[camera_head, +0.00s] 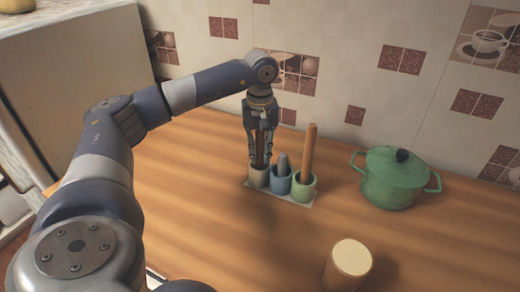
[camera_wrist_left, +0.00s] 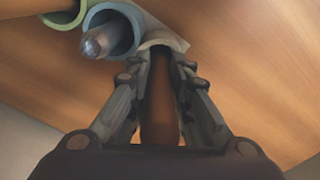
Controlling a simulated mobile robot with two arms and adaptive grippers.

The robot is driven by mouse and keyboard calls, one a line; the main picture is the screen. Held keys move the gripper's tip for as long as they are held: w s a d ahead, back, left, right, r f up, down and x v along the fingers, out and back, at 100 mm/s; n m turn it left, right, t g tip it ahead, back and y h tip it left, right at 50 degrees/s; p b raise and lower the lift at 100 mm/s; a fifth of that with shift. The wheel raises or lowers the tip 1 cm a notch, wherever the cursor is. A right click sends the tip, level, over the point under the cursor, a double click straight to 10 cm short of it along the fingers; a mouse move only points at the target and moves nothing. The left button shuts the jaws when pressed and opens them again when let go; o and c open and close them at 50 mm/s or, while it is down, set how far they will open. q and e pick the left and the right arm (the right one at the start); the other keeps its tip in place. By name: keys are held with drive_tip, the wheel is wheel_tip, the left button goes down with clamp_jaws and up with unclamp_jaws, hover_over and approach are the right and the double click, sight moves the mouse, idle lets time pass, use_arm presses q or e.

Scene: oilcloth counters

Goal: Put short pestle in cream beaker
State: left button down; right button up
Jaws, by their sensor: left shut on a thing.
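My left gripper (camera_head: 261,160) is shut on the short pestle (camera_head: 260,150), a brown rod held about upright. It is right above the cream beaker (camera_head: 258,178), the leftmost of the cups on a small pale tray (camera_head: 295,202). The pestle's lower end meets the beaker's mouth; I cannot tell how deep it reaches inside. In the left wrist view the pestle (camera_wrist_left: 159,105) lies between both fingers, its far end at the cream beaker's rim (camera_wrist_left: 165,38). My right gripper is not in view.
Beside it stand a blue beaker (camera_head: 278,184) with a grey rod (camera_head: 283,165) and a green beaker (camera_head: 303,190) with a long wooden rod (camera_head: 308,150). A green lidded pot (camera_head: 393,180) stands right. A cream-topped jar (camera_head: 347,268) is in front. The counter between is clear.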

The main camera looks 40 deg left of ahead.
use_arm(q)
drive_tip(key=shift+f, duration=0.2)
drive_tip(key=c, duration=1.6)
unclamp_jaws()
drive_tip(key=shift+c, duration=0.2)
drive_tip(key=shift+o, duration=0.9)
drive_tip(key=shift+r, duration=0.25)
drive_tip(key=shift+w+r, duration=0.1)
drive_tip(key=shift+r, duration=0.2)
wheel_tip(320, 180, up, 10)
drive_tip(key=shift+r+b, duration=0.1)
drive_tip(key=shift+b, duration=0.3)
drive_tip(key=shift+r, duration=0.55)
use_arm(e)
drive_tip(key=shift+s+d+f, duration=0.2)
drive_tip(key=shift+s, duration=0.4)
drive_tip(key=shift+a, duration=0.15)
use_arm(q)
drive_tip(key=shift+f, duration=0.1)
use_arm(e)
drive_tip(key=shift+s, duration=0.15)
